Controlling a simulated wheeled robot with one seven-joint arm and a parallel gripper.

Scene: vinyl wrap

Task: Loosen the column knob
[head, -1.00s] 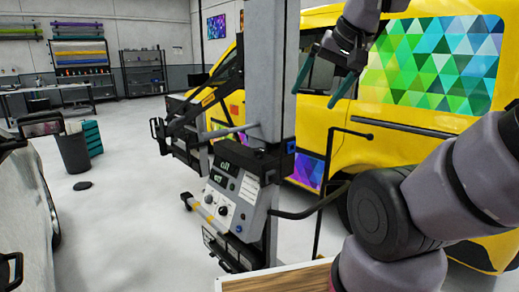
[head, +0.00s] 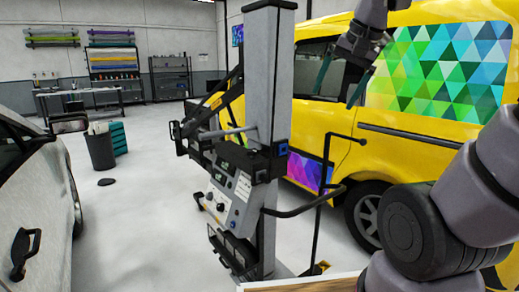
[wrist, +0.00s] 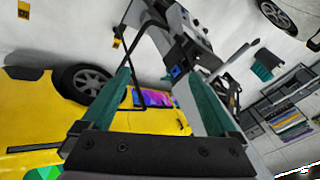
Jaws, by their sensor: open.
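A grey upright column (head: 268,75) stands in the middle of the head view. A black clamp collar (head: 268,163) with a small blue part (head: 284,149) wraps it, above a tilted control panel (head: 232,193) with small dials. I cannot tell for certain which part is the column knob. My gripper (head: 340,86) is open and empty, high to the right of the column and apart from it. In the wrist view its two green fingers (wrist: 156,72) are spread, and the blue part (wrist: 176,73) shows between them, farther off.
A yellow van (head: 400,160) with patterned vinyl stands behind and right of the column. A grey car (head: 35,200) is at left. Black bent handles (head: 305,207) stick out right of the column.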

